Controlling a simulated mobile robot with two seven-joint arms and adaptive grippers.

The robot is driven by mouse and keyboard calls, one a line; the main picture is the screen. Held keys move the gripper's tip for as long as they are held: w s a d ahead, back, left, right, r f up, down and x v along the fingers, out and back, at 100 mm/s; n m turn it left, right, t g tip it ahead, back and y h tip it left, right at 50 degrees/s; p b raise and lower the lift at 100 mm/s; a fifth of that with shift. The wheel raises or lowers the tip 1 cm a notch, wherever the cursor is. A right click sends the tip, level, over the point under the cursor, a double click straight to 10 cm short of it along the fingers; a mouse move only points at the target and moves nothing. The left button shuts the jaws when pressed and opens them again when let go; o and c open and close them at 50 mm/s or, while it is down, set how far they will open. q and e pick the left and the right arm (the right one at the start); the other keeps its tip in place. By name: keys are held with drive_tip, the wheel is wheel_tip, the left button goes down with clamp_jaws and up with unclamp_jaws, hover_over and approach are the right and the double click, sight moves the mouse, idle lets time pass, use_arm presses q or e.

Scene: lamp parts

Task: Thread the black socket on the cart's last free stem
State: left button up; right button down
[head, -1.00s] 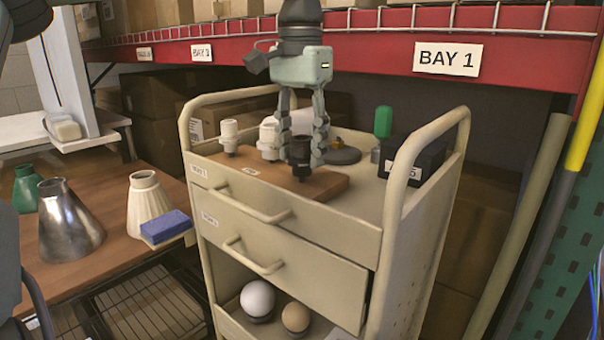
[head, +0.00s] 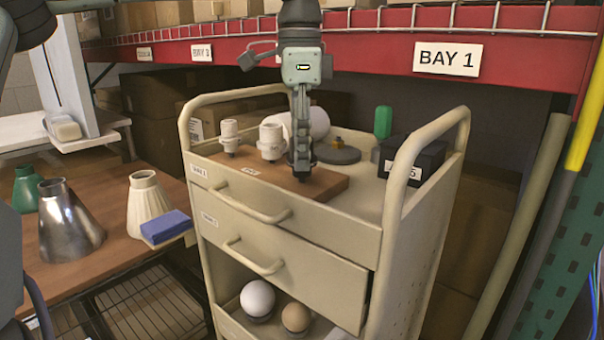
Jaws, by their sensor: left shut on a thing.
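My left gripper (head: 301,168) comes down from the top over the cart's top tray (head: 361,205). It is seen edge-on, shut on the black socket, at the right end of the brown wooden board (head: 265,177). The near finger hides nearly all of the socket; only a dark bit shows below the fingertips, just at the board. I cannot tell whether the socket is around a stem or just above it. Two white sockets stand upright on the board, one at the left (head: 229,137) and one in the middle (head: 271,143). My right gripper is out of view.
Behind the gripper are a white globe (head: 318,122) and a grey disc (head: 338,155). A green bulb-like thing (head: 383,121) and a black box (head: 412,160) stand at the right of the tray. Curved cart handles rise at both ends. Lampshades stand on the table at left.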

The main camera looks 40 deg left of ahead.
use_arm(q)
drive_tip(key=shift+s+f, duration=0.15)
drive_tip(key=shift+f, duration=0.2)
drive_tip(key=shift+m, duration=0.4)
drive_tip(key=o, duration=0.9)
drive_tip(key=shift+m, duration=0.3)
drive_tip(key=o, duration=0.5)
drive_tip(key=shift+r, duration=0.2)
wheel_tip(320, 180, up, 12)
drive_tip(key=shift+f, duration=0.1)
